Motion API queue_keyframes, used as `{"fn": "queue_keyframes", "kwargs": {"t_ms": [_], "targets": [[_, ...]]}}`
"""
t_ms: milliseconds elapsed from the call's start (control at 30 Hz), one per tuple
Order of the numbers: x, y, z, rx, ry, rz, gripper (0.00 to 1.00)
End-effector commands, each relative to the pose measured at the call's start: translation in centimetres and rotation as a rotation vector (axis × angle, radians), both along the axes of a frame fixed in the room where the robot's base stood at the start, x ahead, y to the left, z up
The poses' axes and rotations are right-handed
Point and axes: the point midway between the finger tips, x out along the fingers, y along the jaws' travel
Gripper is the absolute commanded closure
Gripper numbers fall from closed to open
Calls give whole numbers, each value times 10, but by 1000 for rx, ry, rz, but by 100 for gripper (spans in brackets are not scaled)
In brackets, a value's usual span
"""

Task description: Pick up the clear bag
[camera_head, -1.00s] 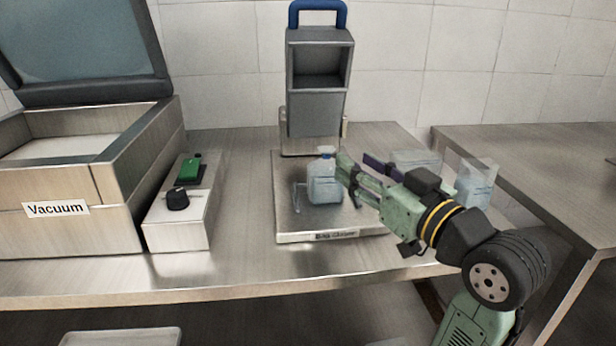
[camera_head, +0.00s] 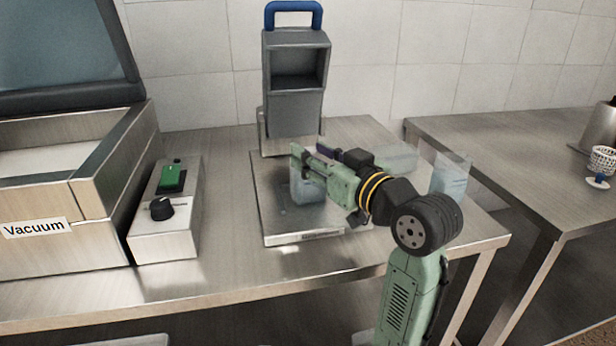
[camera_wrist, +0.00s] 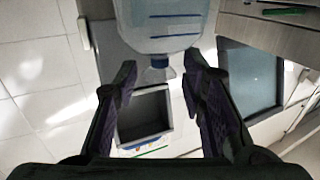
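Gaps show on both sides of the cap; my gripper is open and holds nothing. A clear open bag with bluish contents (camera_head: 448,180) stands right of my arm. A low clear item (camera_head: 398,158) lies behind my arm; its kind is unclear.
The grey closer head with a blue handle (camera_head: 296,90) rises behind the plate. A control box (camera_head: 166,220) and the vacuum machine (camera_head: 35,245) are at left. A second table (camera_head: 520,165) at right carries a white perforated basket (camera_head: 602,160). The front table strip is clear.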

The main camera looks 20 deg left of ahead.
Motion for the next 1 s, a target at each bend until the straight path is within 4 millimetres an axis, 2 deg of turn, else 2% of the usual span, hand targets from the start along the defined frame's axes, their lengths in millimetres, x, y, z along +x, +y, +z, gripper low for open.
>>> {"fn": "queue_keyframes", "kwargs": {"t_ms": [133,400,1000], "targets": [[9,15,0,0,2,1,63],[11,17,0,1,-1,-1,63],[11,16,0,1,-1,-1,100]]}}
